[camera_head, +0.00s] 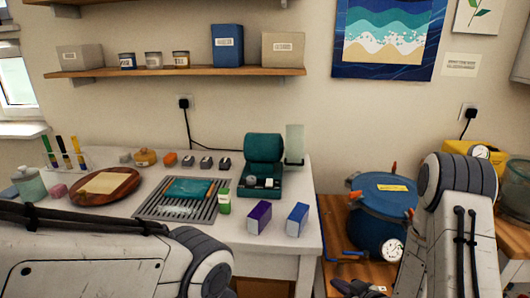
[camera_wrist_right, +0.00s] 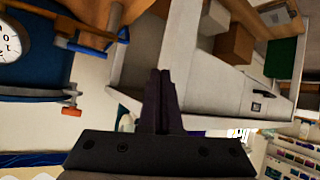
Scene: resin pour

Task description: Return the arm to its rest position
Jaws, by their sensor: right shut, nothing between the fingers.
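My right gripper (camera_head: 352,288) shows dark at the bottom edge of the head view, partly cut off, in front of the wooden stand and below the blue pot. In the right wrist view its two dark fingers (camera_wrist_right: 161,100) lie together, shut, with nothing between them. My right arm is folded, its elbow high at the right of the head view. My left arm crosses the lower left of the head view, in front of the white table (camera_head: 290,262). My left gripper is not in view.
The blue pot (camera_head: 378,222), with orange clamps and a gauge, stands on the wooden stand (camera_head: 333,215). The table holds a slotted tray (camera_head: 150,209), a teal case (camera_head: 263,150), a purple box (camera_head: 258,217), a blue box (camera_head: 297,219) and a round wooden board (camera_head: 75,194).

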